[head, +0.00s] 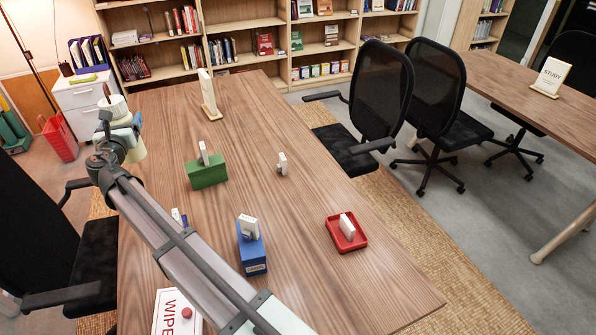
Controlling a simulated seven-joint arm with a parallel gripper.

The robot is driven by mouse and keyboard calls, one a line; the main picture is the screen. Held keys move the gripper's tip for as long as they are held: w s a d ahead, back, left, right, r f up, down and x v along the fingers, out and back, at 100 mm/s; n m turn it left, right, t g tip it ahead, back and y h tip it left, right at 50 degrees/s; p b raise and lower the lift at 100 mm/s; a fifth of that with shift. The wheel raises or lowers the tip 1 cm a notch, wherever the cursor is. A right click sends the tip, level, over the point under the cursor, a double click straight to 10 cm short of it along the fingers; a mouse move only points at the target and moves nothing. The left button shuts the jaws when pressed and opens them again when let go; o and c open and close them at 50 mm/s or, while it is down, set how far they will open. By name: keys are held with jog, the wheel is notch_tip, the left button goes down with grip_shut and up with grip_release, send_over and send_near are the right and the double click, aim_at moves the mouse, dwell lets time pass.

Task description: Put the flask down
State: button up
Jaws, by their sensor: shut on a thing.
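A cream-white flask (116,104) shows at the far left of the table (250,130) in the head view. My gripper (122,137) is shut on it around its middle. The flask's top, with a small dark loop, shows above the gripper, and part of its pale lower body shows below. The gripper and wrist hide its middle. It looks slightly tilted in the picture. It overlaps the table's left edge in this view. I cannot tell whether its base touches the tabletop.
Black chairs (378,95) flank the table.

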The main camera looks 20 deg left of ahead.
jog(key=w+d+m+t+h, duration=0.3)
jog(key=w+d+m+h, duration=0.35)
jog(key=w+d, duration=1.6)
jog(key=w+d+m+h, duration=0.2)
jog(key=w+d+h, duration=0.2)
jog(key=w+d, duration=0.5)
jog(key=w+d+m+h, duration=0.2)
jog(key=w+d+h, duration=0.35)
jog(key=d, duration=0.85)
notch_tip(320, 180, down, 21)
jog(key=shift+w+a+y, duration=0.15)
jog(key=shift+a+y, duration=0.05)
jog(key=shift+y, duration=0.2)
jog(key=shift+f, duration=0.15)
jog(key=o, duration=1.2)
jog(key=shift+c, duration=0.2)
